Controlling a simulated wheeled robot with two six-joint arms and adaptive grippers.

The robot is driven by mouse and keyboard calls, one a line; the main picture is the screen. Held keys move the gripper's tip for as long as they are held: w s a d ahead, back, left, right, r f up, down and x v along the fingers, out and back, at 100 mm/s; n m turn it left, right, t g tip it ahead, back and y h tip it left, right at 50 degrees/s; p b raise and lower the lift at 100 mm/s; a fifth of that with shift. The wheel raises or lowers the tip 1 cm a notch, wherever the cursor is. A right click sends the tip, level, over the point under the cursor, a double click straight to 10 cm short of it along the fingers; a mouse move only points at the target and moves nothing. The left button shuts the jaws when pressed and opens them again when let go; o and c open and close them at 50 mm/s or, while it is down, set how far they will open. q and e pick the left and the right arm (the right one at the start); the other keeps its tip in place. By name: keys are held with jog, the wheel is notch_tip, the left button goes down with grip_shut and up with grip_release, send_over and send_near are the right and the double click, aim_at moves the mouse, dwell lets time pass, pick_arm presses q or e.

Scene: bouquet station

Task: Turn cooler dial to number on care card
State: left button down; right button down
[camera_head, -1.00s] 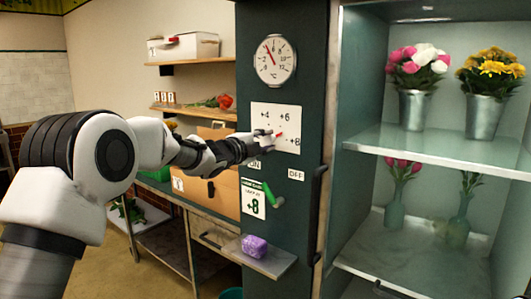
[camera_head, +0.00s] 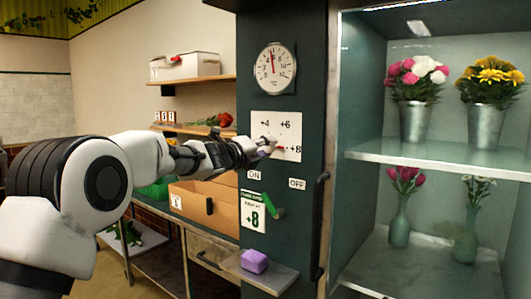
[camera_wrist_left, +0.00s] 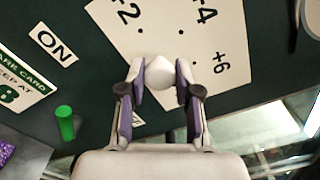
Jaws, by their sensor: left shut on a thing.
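My left gripper (camera_head: 263,147) is shut on the dial knob, whose red pointer (camera_head: 280,148) points right, toward +8. My right gripper is out of view.
A round thermometer (camera_head: 275,69) hangs above the plate, its needle near upright. Below are ON and OFF labels and a green lever (camera_head: 273,209). A purple block (camera_head: 254,261) lies on a small shelf. The cooler's flower shelves (camera_head: 430,158) are at right.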

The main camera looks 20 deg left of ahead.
pick_arm(q)
jog(key=shift+r, duration=0.2)
jog(key=c, duration=0.8)
grip_release()
jog(key=shift+f, duration=0.15)
jog(key=v, duration=1.2)
